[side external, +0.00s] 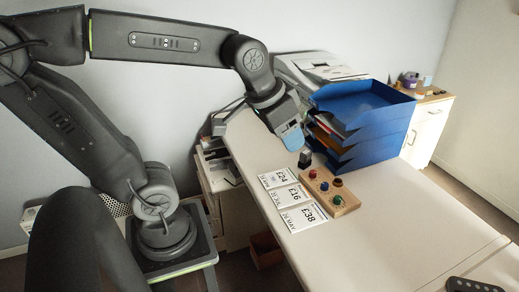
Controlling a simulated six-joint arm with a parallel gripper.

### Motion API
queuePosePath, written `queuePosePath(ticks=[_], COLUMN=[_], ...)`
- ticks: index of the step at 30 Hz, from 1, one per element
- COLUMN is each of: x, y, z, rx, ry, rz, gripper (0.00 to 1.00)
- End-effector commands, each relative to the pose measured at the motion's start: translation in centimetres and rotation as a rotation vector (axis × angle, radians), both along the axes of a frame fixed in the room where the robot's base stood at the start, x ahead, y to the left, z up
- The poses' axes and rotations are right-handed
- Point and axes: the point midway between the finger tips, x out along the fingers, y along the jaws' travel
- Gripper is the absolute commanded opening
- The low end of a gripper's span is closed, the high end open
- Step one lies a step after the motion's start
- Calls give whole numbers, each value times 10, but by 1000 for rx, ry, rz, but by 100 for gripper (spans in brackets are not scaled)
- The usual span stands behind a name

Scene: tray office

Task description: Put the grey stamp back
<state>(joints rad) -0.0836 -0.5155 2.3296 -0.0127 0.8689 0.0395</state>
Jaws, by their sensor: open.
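My gripper (294,140) is over the near side of the desk, left of the blue trays, pointing down. Its jaws are open, though the fingertips are small in this view. A small dark grey, block-like thing, which looks like the grey stamp (305,158), is right below the fingertips. I cannot tell whether it touches them. A wooden stamp holder (346,207) lies on the desk just below it in the picture. Several knobbed pieces stand in the holder, among them a red one (313,174), a blue one (324,186) and a green one (337,200).
Price cards (297,220) lie left of the holder. A stack of blue letter trays (375,125) stands close behind it on the right. A printer-like machine (325,68) is at the back. The white desk (400,225) is clear toward the right front.

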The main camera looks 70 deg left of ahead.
Motion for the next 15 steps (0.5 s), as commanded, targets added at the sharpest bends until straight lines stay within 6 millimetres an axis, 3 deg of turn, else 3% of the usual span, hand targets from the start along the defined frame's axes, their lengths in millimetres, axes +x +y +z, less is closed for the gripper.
queuePosePath(ticks=[3,6,15], x=[-36,-52,-61], y=[-13,-18,-20], z=[-7,-13,-17], rx=[-3,-4,-4], ry=[-22,-30,-32], rz=[-31,-46,-52], gripper=[61,61,61])
